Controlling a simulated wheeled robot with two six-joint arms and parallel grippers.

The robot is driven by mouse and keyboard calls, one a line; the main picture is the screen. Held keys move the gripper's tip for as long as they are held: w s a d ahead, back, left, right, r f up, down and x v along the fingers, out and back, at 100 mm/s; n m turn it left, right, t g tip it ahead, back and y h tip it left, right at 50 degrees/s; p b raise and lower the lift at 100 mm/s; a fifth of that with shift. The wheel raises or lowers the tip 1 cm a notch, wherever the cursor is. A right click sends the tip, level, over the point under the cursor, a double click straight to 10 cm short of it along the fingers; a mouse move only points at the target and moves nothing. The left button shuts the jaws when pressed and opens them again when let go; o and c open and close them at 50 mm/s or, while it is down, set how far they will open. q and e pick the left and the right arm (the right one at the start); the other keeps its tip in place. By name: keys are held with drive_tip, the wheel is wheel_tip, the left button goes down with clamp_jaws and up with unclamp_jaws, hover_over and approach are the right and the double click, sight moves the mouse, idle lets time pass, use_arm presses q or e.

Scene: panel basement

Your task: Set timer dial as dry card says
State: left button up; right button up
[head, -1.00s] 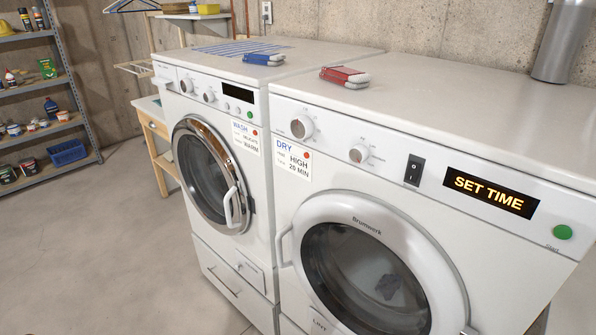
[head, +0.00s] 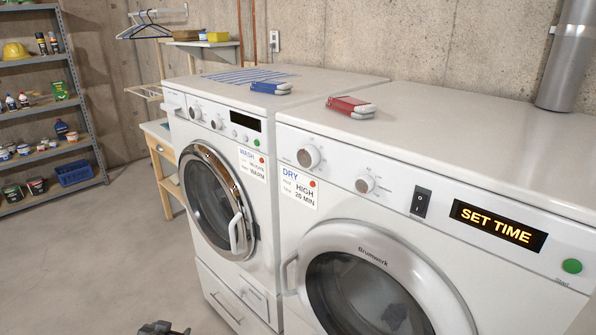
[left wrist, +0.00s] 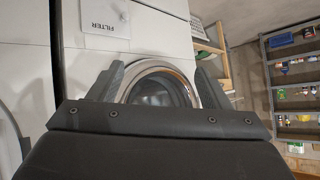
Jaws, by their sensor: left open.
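The dry card (head: 299,187) is stuck on the dryer's front and reads DRY, HIGH and what looks like 25 MIN; its last digit is unclear. Two dials sit on the dryer panel: a larger left dial (head: 309,157) and a smaller right dial (head: 365,184). Their markings are too small to read. The dryer display (head: 497,224) shows SET TIME. My left gripper (head: 163,328) just shows at the bottom edge of the head view, low and well away from the dials. In the left wrist view, its fingers (left wrist: 160,85) are apart and empty, facing the washer door. My right gripper is not seen.
The washer (head: 228,215) stands left of the dryer with its own wash card (head: 252,164). A rocker switch (head: 421,202) and green button (head: 572,266) are on the dryer panel. Blue (head: 270,88) and red (head: 350,107) objects lie on top. The floor at left is clear.

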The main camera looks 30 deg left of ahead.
use_arm(q)
drive_tip(key=w+d+r+t, duration=0.15)
drive_tip(key=w+r, duration=0.25)
drive_tip(key=r, duration=0.6)
drive_tip(key=w+d+r+t+h, duration=0.1)
drive_tip(key=w+r+t, duration=0.25)
drive_tip(key=r, duration=0.55)
drive_tip(key=w+d+r+t, duration=0.15)
drive_tip(key=w+r, duration=0.35)
drive_tip(key=r, duration=0.5)
drive_tip(key=s+d+r+m+t+h, duration=0.3)
drive_tip(key=d+r+h, duration=0.5)
drive_tip(key=d+r, duration=1.15)
drive_tip(key=b, duration=0.2)
approach(304, 157)
drive_tip(key=shift+g, duration=0.25)
drive_tip(key=w, duration=0.2)
drive_tip(key=w+p, duration=0.1)
drive_tip(key=w, duration=0.1)
drive_tip(key=w+d, duration=0.1)
drive_tip(key=w, duration=0.1)
drive_tip(key=shift+w+d+r+p, duration=0.1)
drive_tip(key=shift+w+r+p, duration=0.05)
drive_tip(key=shift+r+p, duration=0.25)
drive_tip(key=shift+w+d+f, duration=0.1)
drive_tip(key=shift+w+d, duration=0.1)
drive_tip(key=shift+w, duration=0.65)
